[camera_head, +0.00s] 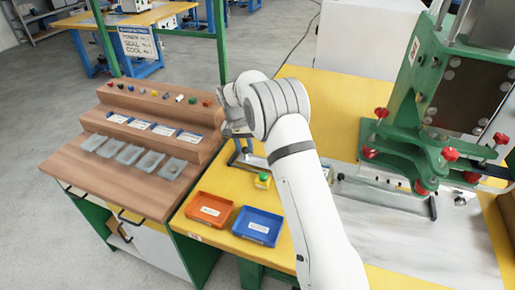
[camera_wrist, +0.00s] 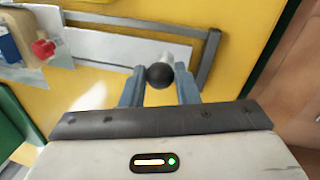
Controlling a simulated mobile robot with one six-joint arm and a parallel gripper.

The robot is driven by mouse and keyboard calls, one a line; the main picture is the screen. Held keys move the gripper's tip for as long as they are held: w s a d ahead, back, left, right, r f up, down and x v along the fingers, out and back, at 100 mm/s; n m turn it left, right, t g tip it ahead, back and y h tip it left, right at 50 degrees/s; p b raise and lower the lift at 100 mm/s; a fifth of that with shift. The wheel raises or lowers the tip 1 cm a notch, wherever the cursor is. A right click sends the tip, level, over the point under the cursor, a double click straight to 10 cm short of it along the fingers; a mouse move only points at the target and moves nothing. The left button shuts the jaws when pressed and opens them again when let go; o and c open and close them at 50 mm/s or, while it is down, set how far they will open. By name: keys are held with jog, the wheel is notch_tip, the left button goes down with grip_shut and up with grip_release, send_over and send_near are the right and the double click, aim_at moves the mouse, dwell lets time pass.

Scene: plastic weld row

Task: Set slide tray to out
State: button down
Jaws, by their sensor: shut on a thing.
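My gripper (camera_wrist: 160,92) has its two blue-grey fingers closed on a dark round knob (camera_wrist: 160,75) in the wrist view. A pale slide tray (camera_wrist: 120,47) with a dark grey bar frame (camera_wrist: 207,55) lies beyond the knob, over a yellow surface. In the head view my gripper is mostly hidden by my wrist, over the left part of the yellow bench. A grey metal bar (camera_head: 237,152) shows just below it there. The knob cannot be made out in the head view.
A green press with red knobs (camera_head: 450,153) stands at the right. A wooden stepped rack (camera_head: 140,165) stands at the left.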

jog(key=shift+w+a, duration=0.1)
jog(key=shift+a, duration=0.6)
jog(key=c, duration=1.1)
grip_release()
jog(key=shift+a, duration=0.1)
jog(key=shift+r, duration=0.1)
jog(key=r, duration=0.2)
jog(key=a+r, duration=0.1)
jog(key=r, duration=0.4)
jog(key=shift+w+a+r, duration=0.15)
jog(key=shift+w+r, duration=0.05)
